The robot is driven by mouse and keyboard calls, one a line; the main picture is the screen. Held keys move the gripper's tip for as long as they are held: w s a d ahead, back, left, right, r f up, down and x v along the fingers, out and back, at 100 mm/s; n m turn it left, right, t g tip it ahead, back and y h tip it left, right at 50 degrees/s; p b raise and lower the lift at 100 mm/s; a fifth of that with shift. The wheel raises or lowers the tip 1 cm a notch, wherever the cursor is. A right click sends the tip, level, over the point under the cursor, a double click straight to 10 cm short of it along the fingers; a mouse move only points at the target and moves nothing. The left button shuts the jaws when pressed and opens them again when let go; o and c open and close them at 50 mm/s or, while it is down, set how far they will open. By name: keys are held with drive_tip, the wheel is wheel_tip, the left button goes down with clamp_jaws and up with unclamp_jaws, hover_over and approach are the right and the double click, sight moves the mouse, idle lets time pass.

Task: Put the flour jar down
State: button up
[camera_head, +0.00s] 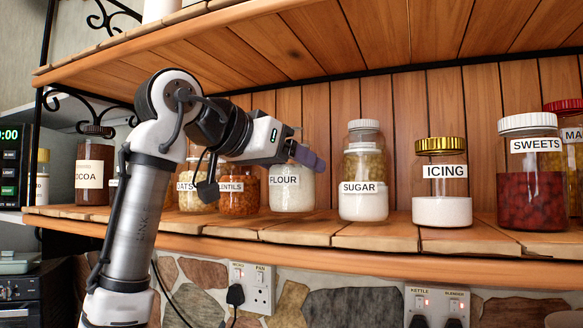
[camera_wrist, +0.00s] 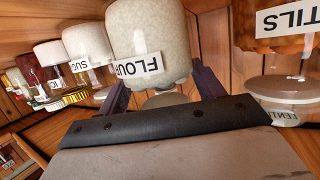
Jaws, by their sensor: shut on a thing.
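The flour jar (camera_head: 291,190) is a clear glass jar of white powder with a FLOUR label, upright at the wooden shelf (camera_head: 340,232). It stands between the lentils jar (camera_head: 238,192) and the sugar jar (camera_head: 363,180). My gripper (camera_head: 308,157) comes from the left and is shut on the upper part of the flour jar, hiding its top. In the wrist view the flour jar (camera_wrist: 150,45) appears upside down between my two dark fingers (camera_wrist: 164,88). I cannot tell whether its base touches the shelf.
The icing jar (camera_head: 442,190) and sweets jar (camera_head: 531,180) stand further right. The oats jar (camera_head: 196,190) and cocoa jar (camera_head: 94,172) stand left. An upper shelf (camera_head: 300,45) hangs above my gripper. Bare boards show in front of the flour jar.

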drive_tip(key=shift+s+f, duration=0.1)
drive_tip(key=shift+f, duration=0.3)
drive_tip(key=shift+f, duration=0.2)
drive_tip(key=o, duration=1.5)
drive_tip(key=shift+r, duration=0.2)
drive_tip(key=b+v, duration=0.3)
drive_tip(key=v, duration=0.9)
